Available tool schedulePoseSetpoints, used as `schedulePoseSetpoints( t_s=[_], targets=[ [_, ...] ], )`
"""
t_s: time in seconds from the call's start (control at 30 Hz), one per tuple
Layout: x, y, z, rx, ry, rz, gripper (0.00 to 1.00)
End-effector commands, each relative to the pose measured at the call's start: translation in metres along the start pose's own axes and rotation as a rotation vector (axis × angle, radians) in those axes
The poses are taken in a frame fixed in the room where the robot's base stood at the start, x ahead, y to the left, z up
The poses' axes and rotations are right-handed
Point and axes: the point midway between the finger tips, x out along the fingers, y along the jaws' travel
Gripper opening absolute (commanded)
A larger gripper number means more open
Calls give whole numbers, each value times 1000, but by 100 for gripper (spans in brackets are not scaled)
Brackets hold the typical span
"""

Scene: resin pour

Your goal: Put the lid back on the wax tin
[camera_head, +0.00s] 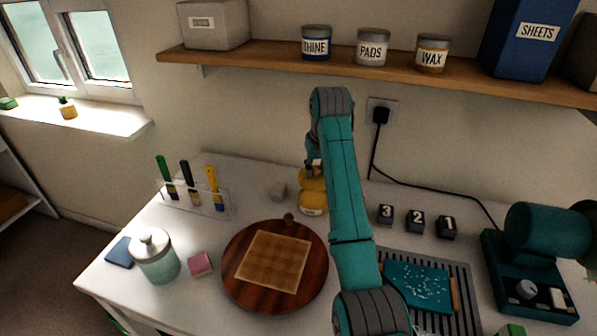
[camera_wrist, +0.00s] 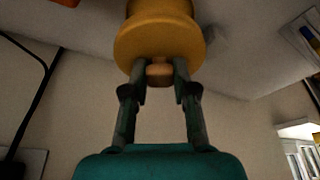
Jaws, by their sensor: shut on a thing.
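The wax tin (camera_head: 313,209) is a small yellow tin with a pale label, standing on the white table behind the round wooden board. My gripper (camera_head: 311,171) is directly above it and partly hidden by my arm. In the wrist view my gripper (camera_wrist: 160,74) is shut on the small knob of the yellow lid (camera_wrist: 160,45). The lid (camera_head: 313,184) is held over the tin and lines up roughly with it. I cannot tell whether the lid touches the rim.
The wooden board (camera_head: 237,284) with a square panel is in front. Numbered black blocks (camera_head: 416,221) stand right. A brush rack (camera_head: 196,202) is at left. A shelf (camera_head: 290,66) with jars hangs above.

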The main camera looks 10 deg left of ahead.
Motion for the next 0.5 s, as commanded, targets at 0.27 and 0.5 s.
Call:
schedulePoseSetpoints(
  t_s=[0.27,0.5],
  targets=[
    [10,1,4,4,-2,1,0],
    [27,0,9,3,-2,0,0]
  ],
)
